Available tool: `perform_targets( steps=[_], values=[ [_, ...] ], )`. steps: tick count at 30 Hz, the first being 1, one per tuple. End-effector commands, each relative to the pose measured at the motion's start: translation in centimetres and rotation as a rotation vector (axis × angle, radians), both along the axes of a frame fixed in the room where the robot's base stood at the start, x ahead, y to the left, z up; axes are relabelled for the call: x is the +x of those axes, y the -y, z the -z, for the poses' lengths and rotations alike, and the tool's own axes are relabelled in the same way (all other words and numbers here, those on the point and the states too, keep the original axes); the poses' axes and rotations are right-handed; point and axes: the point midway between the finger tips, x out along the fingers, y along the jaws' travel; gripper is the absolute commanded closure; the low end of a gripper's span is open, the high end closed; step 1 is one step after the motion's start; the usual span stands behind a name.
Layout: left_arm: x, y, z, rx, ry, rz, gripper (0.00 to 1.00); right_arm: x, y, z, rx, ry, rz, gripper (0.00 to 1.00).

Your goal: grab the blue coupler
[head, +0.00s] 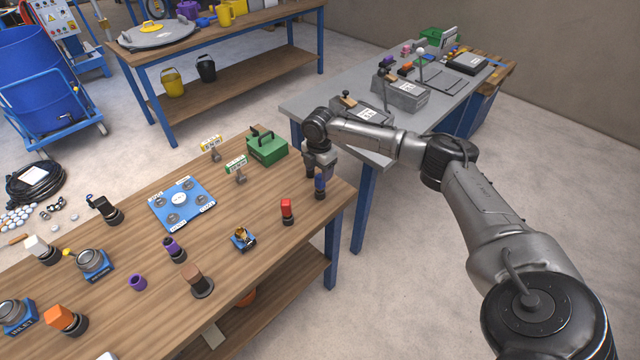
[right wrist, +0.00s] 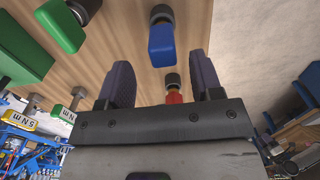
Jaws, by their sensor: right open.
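The blue coupler (head: 320,185) stands upright on the wooden table near its right corner, a blue block on a dark round base. In the right wrist view the blue coupler (right wrist: 161,44) lies ahead of the fingertips, in line with the gap between them. My right gripper (head: 316,172) is at the coupler, partly overlapping it in the head view. Its two dark fingers also show in the right wrist view (right wrist: 162,75), spread apart with nothing between them. Whether they touch the coupler is not clear. My left gripper is not in view.
A red coupler (head: 287,211) stands close by, also visible past the gripper (right wrist: 174,97). A green case (head: 267,147) sits to the left. A blue plate (head: 182,206) and several other couplers cover the table. A grey table (head: 300,105) stands behind.

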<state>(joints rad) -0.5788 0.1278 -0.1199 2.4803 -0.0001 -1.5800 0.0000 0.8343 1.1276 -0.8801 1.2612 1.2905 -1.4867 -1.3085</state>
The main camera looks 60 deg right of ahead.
Motion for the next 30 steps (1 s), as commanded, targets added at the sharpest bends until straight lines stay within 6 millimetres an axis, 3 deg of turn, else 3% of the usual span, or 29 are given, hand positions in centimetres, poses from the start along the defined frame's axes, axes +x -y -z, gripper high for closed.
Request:
perform_targets(
  steps=[10, 19, 30],
  values=[
    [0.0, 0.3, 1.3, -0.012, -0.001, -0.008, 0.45, -0.4, 0.0, 4.3, 0.0, -0.002, 0.0, 0.4],
    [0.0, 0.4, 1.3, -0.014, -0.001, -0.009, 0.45, -0.4, 0.0, 4.8, 0.0, 0.0, 0.0, 0.41],
    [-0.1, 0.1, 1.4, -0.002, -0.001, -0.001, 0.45, -0.4, 0.0, 4.8, 0.0, 0.0, 0.0, 0.77]
  ],
)
